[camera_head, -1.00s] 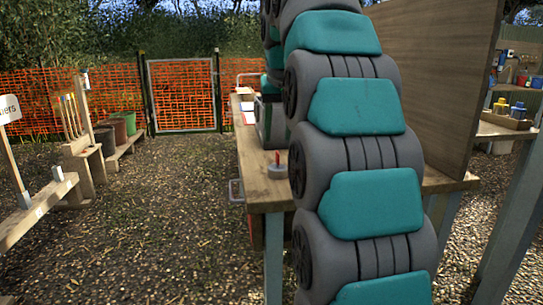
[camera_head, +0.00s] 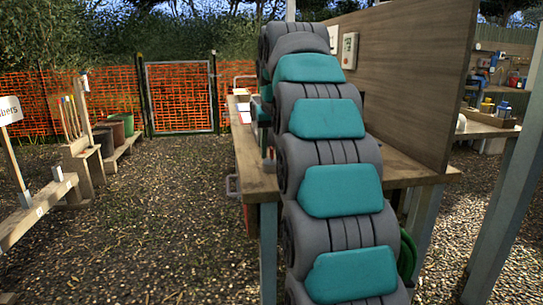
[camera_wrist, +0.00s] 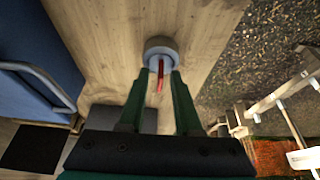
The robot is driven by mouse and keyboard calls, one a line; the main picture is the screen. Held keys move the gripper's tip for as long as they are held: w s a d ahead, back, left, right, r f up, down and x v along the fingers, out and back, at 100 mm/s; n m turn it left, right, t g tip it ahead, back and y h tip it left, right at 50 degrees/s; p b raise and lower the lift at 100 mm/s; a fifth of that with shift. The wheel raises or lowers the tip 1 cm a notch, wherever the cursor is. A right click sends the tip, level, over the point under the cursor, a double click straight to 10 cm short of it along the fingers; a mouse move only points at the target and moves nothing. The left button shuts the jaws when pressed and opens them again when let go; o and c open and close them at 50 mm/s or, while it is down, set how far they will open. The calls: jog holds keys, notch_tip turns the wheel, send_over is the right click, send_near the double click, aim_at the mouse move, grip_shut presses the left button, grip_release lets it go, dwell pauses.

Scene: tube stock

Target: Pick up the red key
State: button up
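The red key (camera_wrist: 160,74) shows as a thin red upright in the wrist view, at a round grey holder (camera_wrist: 160,47) on the wooden bench top (camera_wrist: 205,30). My gripper (camera_wrist: 158,76) has two green fingers, spread apart, one on each side of the red key. I see a gap between the fingers and the key, and cannot tell how far the fingertips are from it in depth.
A blue case (camera_wrist: 30,75) with a grey handle stands beside the bench top on the left of the wrist view. A tall wooden panel (camera_head: 410,75) rises along the bench's right side in the head view. Gravel ground (camera_head: 165,220) lies open to the left.

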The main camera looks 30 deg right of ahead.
aim_at(271, 147)
grip_shut()
jog(key=shift+r, duration=0.2)
dwell(0.6)
jog(key=shift+r, duration=1.25)
jog(key=shift+r, duration=0.15)
